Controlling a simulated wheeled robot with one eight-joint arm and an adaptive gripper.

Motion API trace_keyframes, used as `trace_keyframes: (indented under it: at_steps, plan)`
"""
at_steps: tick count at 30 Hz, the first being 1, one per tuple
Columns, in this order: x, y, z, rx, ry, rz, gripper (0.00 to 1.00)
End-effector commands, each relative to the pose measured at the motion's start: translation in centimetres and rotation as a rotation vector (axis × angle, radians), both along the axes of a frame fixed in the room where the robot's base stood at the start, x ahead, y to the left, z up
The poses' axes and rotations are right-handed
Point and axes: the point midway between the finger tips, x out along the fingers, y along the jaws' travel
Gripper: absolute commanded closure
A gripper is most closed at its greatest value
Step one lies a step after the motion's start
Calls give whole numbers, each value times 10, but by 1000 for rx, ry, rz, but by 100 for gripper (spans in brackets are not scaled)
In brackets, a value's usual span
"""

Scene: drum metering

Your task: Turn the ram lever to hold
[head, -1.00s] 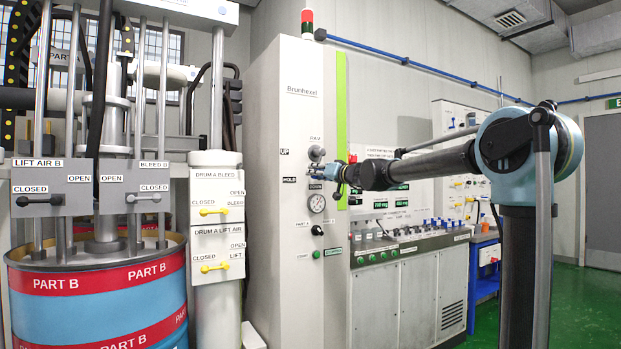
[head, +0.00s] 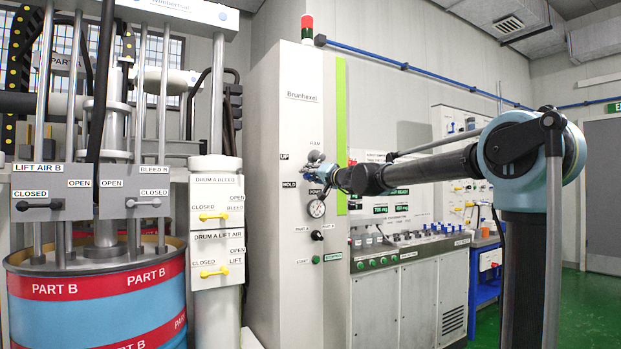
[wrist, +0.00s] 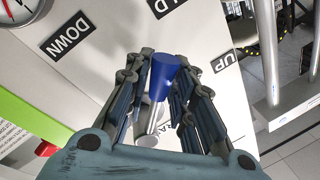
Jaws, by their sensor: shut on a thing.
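The ram lever has a blue grip on a silver stem and shows between the fingers in the wrist view (wrist: 163,75). Its grip points up in that view, toward the partly seen HOLD label (wrist: 176,5), with the DOWN label (wrist: 68,37) to the left and the UP label (wrist: 226,60) to the right. My gripper (wrist: 160,85) is shut on the lever, fingers on both sides of the blue grip. In the head view my gripper (head: 327,177) is at the tall cabinet's front, just below the RAM label, and hides most of the lever.
The tall pale cabinet (head: 268,230) has a gauge (head: 317,208) and a black knob (head: 317,235) just below my gripper. Drum valve panels (head: 217,228) stand to the left. A bench with small bottles (head: 410,238) runs to the right.

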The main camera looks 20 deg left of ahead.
Motion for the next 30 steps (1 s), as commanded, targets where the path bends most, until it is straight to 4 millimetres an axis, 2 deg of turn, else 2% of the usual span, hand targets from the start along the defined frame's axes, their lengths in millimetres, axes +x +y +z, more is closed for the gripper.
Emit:
trace_keyframes:
  at_steps: [5, 6, 8, 9, 21, 26, 30]
  plan:
    - [2, -2, 1, 0, 0, -4, 100]
    - [2, -2, 1, 0, 0, -4, 74]
    - [1, -2, 1, 0, 1, -4, 60]
    - [1, -2, 1, 0, 1, -4, 56]
    - [-2, -4, 0, 0, -1, -2, 56]
    - [-11, -16, -3, -1, 0, -2, 56]
    - [-24, -34, -6, -1, 0, -2, 56]
